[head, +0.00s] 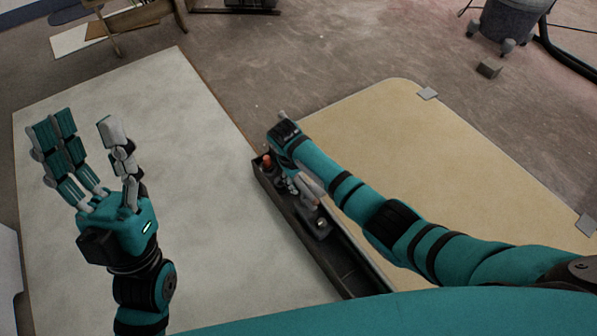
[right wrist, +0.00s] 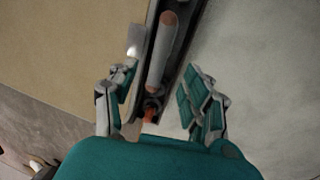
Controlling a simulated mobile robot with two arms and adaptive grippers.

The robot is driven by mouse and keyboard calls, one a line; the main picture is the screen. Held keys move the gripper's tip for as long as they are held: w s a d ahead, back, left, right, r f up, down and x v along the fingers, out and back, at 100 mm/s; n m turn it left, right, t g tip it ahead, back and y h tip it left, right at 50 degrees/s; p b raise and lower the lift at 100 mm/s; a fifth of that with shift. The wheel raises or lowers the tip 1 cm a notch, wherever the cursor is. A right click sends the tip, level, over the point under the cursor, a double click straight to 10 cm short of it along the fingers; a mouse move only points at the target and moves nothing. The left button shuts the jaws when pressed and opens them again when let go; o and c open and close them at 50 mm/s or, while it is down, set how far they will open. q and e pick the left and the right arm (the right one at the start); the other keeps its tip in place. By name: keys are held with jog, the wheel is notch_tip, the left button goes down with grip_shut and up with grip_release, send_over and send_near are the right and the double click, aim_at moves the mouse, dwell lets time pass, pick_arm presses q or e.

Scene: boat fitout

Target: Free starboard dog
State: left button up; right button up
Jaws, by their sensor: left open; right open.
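A dark narrow trough (head: 345,262) lies between the two pale panels. A pale grey bar with a reddish end (right wrist: 162,50) lies along it in the right wrist view, and an orange-red piece (right wrist: 150,115) shows nearer the palm. The orange-red piece (head: 266,160) also shows at the trough's far end in the head view. I cannot tell which part is the starboard dog. My right gripper (right wrist: 160,82) is open, its fingers on either side of the bar, with no clear grip on it. My left gripper (head: 82,122) is open and empty above the left panel.
A whitish panel (head: 200,270) lies on the left and a tan panel (head: 470,175) with metal corner clips (head: 428,93) on the right. A small grey block (head: 489,69) and a wheeled grey bin (head: 508,22) stand on the floor at the back right.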

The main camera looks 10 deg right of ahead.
jog(key=r, duration=0.3)
jog(key=shift+s+a+r, duration=0.15)
jog(key=shift+a+r, duration=0.15)
dwell(0.3)
